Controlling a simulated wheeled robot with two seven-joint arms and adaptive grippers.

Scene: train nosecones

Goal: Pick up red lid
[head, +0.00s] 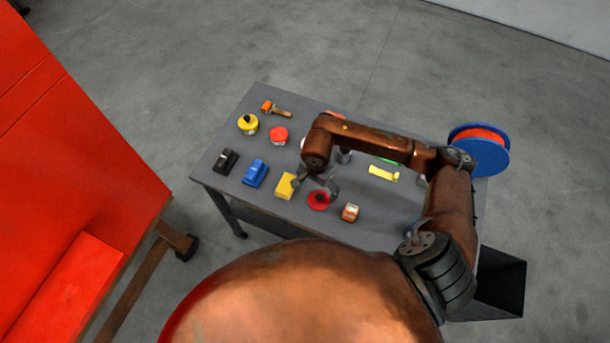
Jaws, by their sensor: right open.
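A round red lid (319,203) with a dark middle lies near the front edge of the grey table (225,172). My right gripper (318,187) is open over the lid, with its fingers spread to either side of the lid's far part. I cannot tell whether the fingers touch the lid or how high they are above the table. Part of the lid's far side is hidden by the gripper. My left gripper is not in view.
A yellow block (285,186) stands close left of the lid, and a small orange-and-white box (350,212) close right. A blue object (256,173), a black one (226,160), a red-topped tin (279,135) and a yellow round tin (248,124) stand farther left. A blue-rimmed reel (490,157) is at the right.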

